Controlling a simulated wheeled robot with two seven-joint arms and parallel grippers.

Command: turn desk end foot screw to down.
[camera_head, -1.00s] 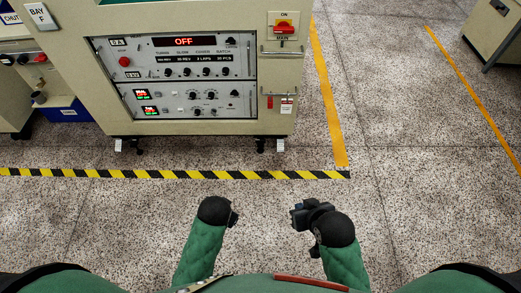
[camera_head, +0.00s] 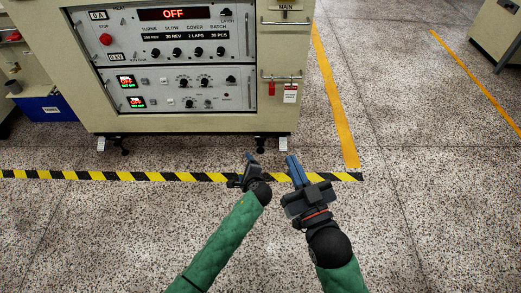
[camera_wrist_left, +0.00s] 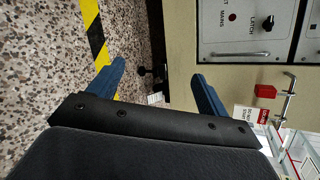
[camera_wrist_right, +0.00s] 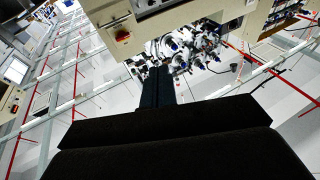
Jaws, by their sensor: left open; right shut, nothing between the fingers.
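The beige desk (camera_head: 200,123) stands on small dark feet along its lower edge. The foot at its right end (camera_head: 260,143) is small, with a pale tag beside it; its screw is too small to make out. A foot also shows small in the left wrist view (camera_wrist_left: 143,72), between the fingers and beyond them. Another foot (camera_head: 123,145) is at the left end. My left gripper (camera_head: 249,167) is open and empty, in front of the right end foot and apart from it. My right gripper (camera_head: 294,168) is shut and empty, just right of the left one.
A yellow-black striped line (camera_head: 140,176) crosses the floor in front of the desk. A yellow line (camera_head: 335,95) runs back on the right. The speckled floor around is clear.

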